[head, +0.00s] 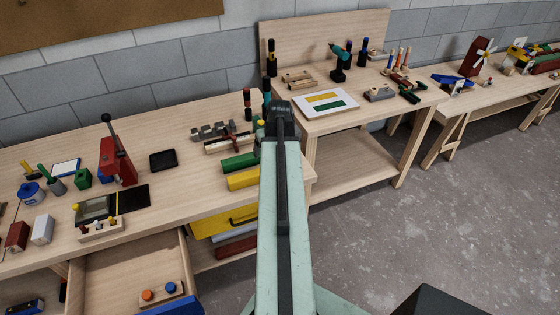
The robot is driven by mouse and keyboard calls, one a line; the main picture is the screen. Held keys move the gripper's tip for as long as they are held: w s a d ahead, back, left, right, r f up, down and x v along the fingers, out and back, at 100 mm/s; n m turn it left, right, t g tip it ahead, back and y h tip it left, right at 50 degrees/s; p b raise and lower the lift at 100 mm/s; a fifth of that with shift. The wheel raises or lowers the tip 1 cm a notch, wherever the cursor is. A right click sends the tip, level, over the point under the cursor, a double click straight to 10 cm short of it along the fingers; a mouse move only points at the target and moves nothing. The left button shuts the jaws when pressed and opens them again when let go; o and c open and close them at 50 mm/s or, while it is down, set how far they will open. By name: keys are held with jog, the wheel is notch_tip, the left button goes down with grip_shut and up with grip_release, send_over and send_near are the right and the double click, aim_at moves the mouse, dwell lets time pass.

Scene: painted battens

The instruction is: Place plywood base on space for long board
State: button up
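My arm reaches up the middle of the head view and ends in a dark joint. My gripper's fingers do not show; the arm hides whatever lies behind it. A green batten (240,162) and a yellow batten (243,179) lie side by side on the left bench, just left of my arm. A white board (325,113) with a yellow and a green strip lies on the middle bench, right of the arm's end. A small pale wooden piece (298,79) lies behind it. I cannot tell which piece is the plywood base, nor make out a marked space for a long board.
The left bench (205,185) holds a red press (117,160), a black pad (162,159) and a metal vise-like block (213,131). A drawer (130,270) is open below. A teal drill (339,62) stands on the middle bench. Grey floor (430,205) is clear at right.

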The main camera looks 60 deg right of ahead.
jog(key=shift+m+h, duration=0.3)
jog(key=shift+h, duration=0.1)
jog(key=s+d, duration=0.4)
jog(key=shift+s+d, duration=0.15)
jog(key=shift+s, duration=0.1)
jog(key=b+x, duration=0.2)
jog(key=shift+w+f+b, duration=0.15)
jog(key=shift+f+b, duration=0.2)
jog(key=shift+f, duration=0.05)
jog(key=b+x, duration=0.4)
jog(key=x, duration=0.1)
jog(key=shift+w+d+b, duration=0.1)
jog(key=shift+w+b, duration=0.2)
jog(key=shift+b, duration=0.05)
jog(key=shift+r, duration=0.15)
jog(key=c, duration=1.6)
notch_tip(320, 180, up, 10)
jog(key=p, duration=1)
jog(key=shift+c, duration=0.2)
